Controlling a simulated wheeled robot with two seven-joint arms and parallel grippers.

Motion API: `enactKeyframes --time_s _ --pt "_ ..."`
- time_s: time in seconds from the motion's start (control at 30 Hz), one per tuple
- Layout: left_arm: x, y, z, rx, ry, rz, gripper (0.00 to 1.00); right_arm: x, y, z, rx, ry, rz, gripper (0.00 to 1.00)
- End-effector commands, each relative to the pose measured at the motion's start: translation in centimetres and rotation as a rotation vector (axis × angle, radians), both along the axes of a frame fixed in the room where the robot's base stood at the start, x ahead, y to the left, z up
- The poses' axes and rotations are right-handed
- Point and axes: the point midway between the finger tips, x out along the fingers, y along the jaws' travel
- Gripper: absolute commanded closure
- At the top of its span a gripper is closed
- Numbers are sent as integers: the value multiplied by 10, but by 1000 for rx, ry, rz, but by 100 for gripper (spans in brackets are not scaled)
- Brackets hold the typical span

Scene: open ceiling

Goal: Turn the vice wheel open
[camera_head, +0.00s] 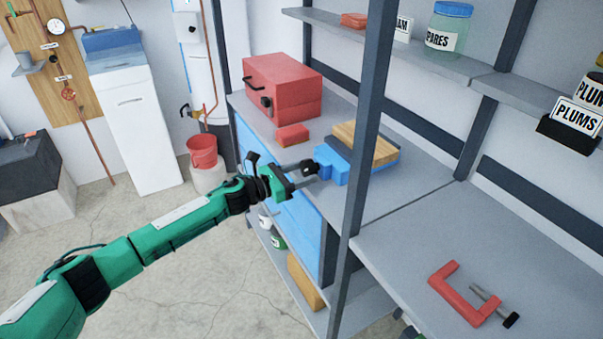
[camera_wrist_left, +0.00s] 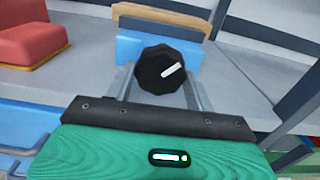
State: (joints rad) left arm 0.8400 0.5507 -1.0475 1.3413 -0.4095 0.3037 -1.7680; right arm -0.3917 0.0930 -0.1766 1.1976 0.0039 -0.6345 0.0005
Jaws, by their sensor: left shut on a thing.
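In the left wrist view the vice's wheel is a black, faceted knob (camera_wrist_left: 161,69) with a white mark slanting up to the right. The blue vice body (camera_wrist_left: 130,50) and the wood (camera_wrist_left: 158,22) show behind it. My left gripper (camera_head: 305,173) reaches the vice from the left. Its two fingers lie on either side of the wheel and are shut on it; the fingertips are partly hidden behind the knob in the wrist view (camera_wrist_left: 161,88). My right gripper is in neither view.
A red toolbox (camera_head: 283,88) and a small red box (camera_head: 292,137) stand behind the vice on the bench. A dark upright post (camera_head: 362,130) rises close in front of it. A red clamp (camera_head: 460,300) lies on the shelf at right.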

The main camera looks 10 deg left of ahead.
Motion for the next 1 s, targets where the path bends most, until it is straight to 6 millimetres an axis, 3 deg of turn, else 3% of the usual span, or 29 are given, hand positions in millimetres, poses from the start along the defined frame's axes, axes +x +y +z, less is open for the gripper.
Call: enactKeyframes --time_s 0.2,0.5,0.87,0.9,1.0 --pt "0 0 1 -82 113 1 69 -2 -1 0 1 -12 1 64" --pt "-1 0 1 -202 278 1 69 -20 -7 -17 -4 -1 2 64" --pt "-1 0 1 -213 294 1 69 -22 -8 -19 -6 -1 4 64" --pt "-1 0 1 -213 294 1 40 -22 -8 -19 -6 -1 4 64" --pt "-1 0 1 -213 293 1 24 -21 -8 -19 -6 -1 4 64"
